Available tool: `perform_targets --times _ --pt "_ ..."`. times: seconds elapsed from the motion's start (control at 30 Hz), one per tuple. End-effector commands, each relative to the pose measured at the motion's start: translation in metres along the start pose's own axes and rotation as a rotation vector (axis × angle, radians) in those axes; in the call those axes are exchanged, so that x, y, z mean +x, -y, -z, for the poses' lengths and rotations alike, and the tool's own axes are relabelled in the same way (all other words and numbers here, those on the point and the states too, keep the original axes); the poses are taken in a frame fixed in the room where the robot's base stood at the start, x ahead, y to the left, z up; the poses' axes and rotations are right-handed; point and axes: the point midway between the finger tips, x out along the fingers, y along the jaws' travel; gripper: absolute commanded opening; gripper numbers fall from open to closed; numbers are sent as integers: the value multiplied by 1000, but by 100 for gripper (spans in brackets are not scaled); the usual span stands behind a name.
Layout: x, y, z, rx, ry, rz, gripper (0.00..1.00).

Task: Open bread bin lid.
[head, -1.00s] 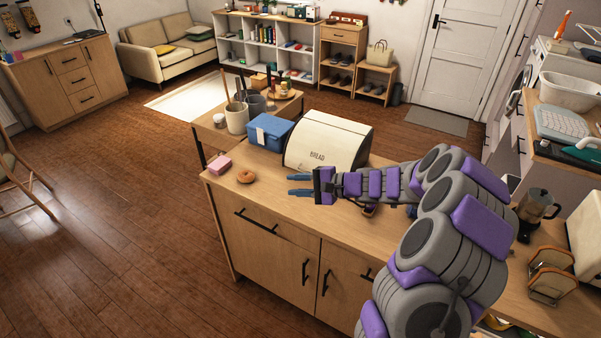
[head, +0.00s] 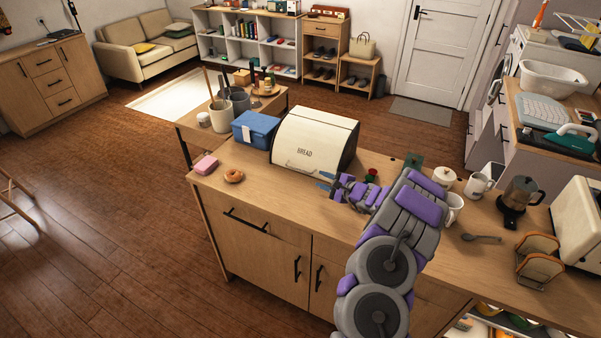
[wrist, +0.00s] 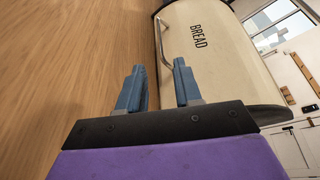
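The cream bread bin (head: 312,140), marked BREAD, stands on the wooden counter with its lid down. It also shows in the wrist view (wrist: 220,60), turned sideways, with a metal bar handle (wrist: 164,45) along the lid's lower edge. My gripper (head: 325,180) is just in front of the bin, at the right part of its front. In the wrist view my gripper (wrist: 158,82) has two blue fingers apart with nothing between them. The handle lies beyond the fingertips, apart from them.
A blue box (head: 255,129) stands left of the bin. A pink block (head: 205,165) and a doughnut (head: 233,176) lie on the counter (head: 260,205) at left. Mugs, a white lidded pot (head: 444,178) and a moka pot (head: 519,200) stand to the right.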

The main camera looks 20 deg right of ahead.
Motion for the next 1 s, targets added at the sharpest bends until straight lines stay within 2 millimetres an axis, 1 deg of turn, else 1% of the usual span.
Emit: perform_targets --times 0.03,0.2,0.4,0.5,0.7,0.83,1.0 --pt "11 -2 0 -3 3 -4 34" --pt "45 -4 1 -2 1 -5 34" --pt "82 -3 0 -2 0 -4 34" --pt "98 -2 0 -2 1 -3 34" --pt "116 -1 -1 0 2 -2 34" --pt "120 0 -2 0 2 0 34" --pt "120 0 -2 0 2 0 34"
